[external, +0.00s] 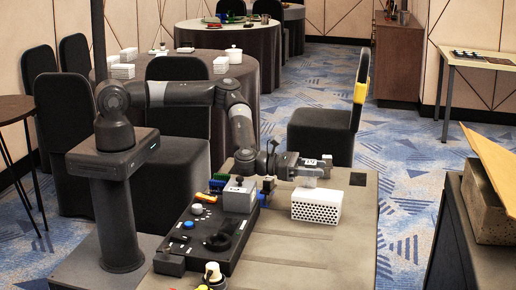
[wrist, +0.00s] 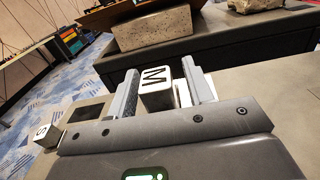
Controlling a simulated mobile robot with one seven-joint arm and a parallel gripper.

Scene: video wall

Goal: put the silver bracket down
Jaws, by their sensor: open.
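My gripper (external: 316,172) is open over the white perforated box (external: 316,206) on the grey table. In the wrist view its two grey fingers (wrist: 160,72) stand apart. A silver-grey block marked "M" (wrist: 156,90) shows between them, and I cannot tell whether either finger touches it. A small lettered face, likely the same block, shows by the gripper in the external view (external: 327,159). I cannot pick out a bracket shape for certain in either view. What lies under the fingers is hidden.
Another silver lettered cube (wrist: 47,135) sits left of the fingers. A flat black square (external: 357,179) lies at the table's far right. A black control panel (external: 213,243) with knobs fills the left side. The front right of the table is clear. A stone block (wrist: 153,28) stands beyond.

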